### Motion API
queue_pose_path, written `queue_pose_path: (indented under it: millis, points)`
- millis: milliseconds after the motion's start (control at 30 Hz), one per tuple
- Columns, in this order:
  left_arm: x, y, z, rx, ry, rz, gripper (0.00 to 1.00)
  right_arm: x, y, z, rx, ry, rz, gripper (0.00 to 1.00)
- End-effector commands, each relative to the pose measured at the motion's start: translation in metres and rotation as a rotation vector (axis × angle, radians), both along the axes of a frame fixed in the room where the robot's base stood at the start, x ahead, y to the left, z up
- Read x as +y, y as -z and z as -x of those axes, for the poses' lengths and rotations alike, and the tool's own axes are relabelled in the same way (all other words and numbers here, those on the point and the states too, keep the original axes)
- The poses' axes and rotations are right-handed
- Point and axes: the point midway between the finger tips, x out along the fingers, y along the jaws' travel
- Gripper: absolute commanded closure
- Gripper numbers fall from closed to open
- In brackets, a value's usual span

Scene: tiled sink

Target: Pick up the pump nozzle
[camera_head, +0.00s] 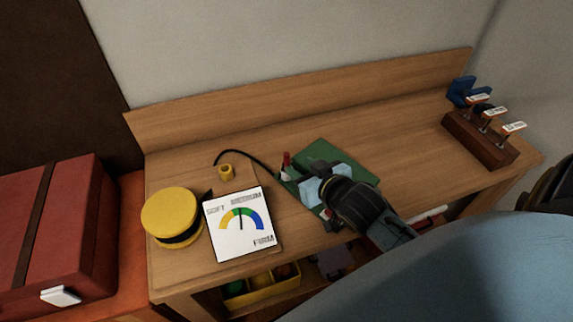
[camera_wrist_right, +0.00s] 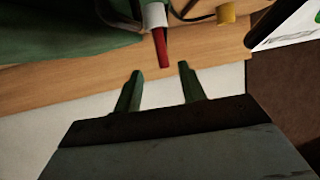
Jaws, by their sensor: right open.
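The pump nozzle (camera_head: 286,160) appears to be the small red tapered piece by the left edge of the green mat. In the right wrist view a red tip (camera_wrist_right: 162,47) with a white collar points toward my right gripper (camera_wrist_right: 160,82). Its two fingers are apart with nothing between them, and the red tip is just beyond the fingertips. In the head view my right gripper (camera_head: 325,181) is over the green mat (camera_head: 322,152), to the right of the red piece. My left gripper is not in view.
A black hose (camera_head: 240,155) runs by a small yellow fitting (camera_head: 226,172). A gauge card (camera_head: 239,224) and a yellow round case (camera_head: 170,217) are at left. A wooden rack (camera_head: 480,140) stands at right. The bench between mat and rack is clear.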

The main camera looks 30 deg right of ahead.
Motion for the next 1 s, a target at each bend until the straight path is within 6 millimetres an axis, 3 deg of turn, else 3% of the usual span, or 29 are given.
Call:
queue_pose_path:
  millis: [100, 367, 633, 933, 1000]
  points:
    - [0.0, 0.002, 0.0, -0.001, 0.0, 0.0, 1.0, 0.0, 0.007, -0.015, 0.0, 0.0, 0.0, 0.59]
    - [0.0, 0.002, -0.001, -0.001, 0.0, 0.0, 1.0, 0.0, 0.013, -0.031, 0.001, 0.0, -0.001, 0.59]
    - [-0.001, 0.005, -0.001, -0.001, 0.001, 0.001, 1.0, 0.002, 0.026, -0.065, 0.002, 0.0, 0.0, 0.59]
    - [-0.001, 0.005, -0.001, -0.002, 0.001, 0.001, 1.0, 0.002, 0.028, -0.069, 0.002, -0.001, 0.0, 0.59]
    - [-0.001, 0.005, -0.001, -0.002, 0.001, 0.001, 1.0, 0.002, 0.028, -0.069, 0.003, -0.001, 0.0, 0.67]
